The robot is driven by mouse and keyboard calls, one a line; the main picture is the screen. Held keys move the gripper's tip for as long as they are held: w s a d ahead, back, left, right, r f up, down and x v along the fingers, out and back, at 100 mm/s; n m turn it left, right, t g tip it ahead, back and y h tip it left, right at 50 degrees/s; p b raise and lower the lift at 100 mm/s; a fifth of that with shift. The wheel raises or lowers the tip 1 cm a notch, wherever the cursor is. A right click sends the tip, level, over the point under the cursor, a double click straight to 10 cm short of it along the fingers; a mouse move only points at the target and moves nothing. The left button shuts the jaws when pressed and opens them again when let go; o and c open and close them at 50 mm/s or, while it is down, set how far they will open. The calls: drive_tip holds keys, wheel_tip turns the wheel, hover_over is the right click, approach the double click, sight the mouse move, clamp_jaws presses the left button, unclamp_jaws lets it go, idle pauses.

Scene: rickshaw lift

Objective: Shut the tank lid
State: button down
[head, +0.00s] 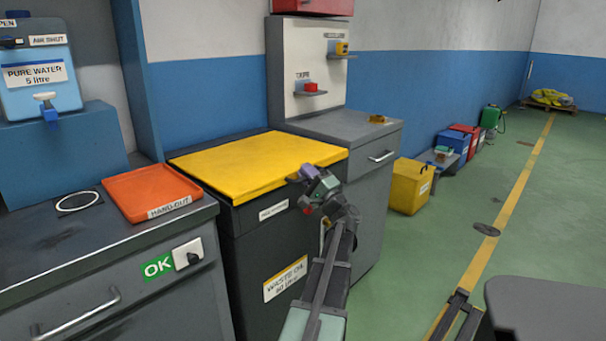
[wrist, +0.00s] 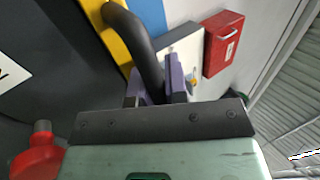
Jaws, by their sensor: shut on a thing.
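The yellow tank lid (head: 255,165) lies flat, or nearly so, across the top of the dark waste oil tank (head: 250,245); any small gap under it cannot be made out. My gripper (head: 303,173) is at the lid's front right corner. In the wrist view my gripper (wrist: 160,85) has its purple fingers shut on a thick black curved handle (wrist: 140,45). The handle joins the yellow lid edge (wrist: 105,35) there. In the head view the handle is hidden behind my gripper.
An orange hand-out tray (head: 150,190) lies on the grey bench left of the tank. A grey cabinet (head: 365,170) stands close at the tank's right. A yellow bin (head: 408,187) is on the floor beyond. A red knob (wrist: 38,152) shows in the wrist view.

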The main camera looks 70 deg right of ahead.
drive_tip(key=shift+s+a+f+g+y, duration=0.2)
drive_tip(key=shift+a+f, duration=0.1)
drive_tip(key=shift+f, duration=0.2)
drive_tip(key=shift+s+a+f+g+y, duration=0.1)
drive_tip(key=shift+a+f+y, duration=0.15)
drive_tip(key=shift+f, duration=0.25)
drive_tip(key=c, duration=1.4)
unclamp_jaws()
drive_tip(key=shift+s+r, duration=0.1)
drive_tip(key=b+v, duration=0.5)
drive_tip(key=v, duration=0.5)
drive_tip(key=shift+d+h, duration=0.2)
drive_tip(key=shift+h, duration=0.15)
